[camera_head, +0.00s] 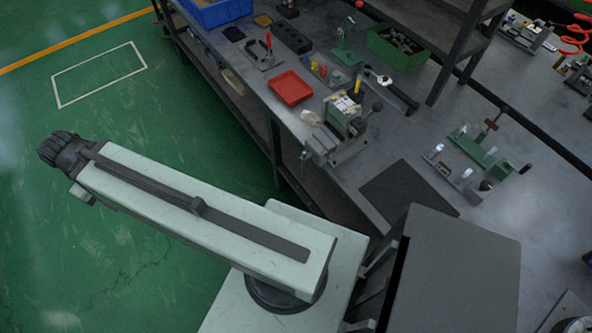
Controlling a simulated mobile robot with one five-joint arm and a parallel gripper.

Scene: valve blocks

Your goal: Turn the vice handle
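A grey-green bench vice (336,140) stands at the front edge of the workbench, near the middle of the camera_head view. A thin vice handle (304,155) seems to hang at its front left side, over the bench edge; it is small and its exact angle is hard to tell. My pale arm link reaches from the lower middle to the left, over the green floor and away from the vice. It ends in a dark ribbed part. I cannot make out gripper fingers there. Nothing of mine touches the vice.
A red tray (290,88), a green bin (396,47) and a blue bin (214,10) stand on the bench. A dark mat (408,192) lies right of the vice. A green fixture (474,153) stands farther right. The green floor (180,130) at left is clear.

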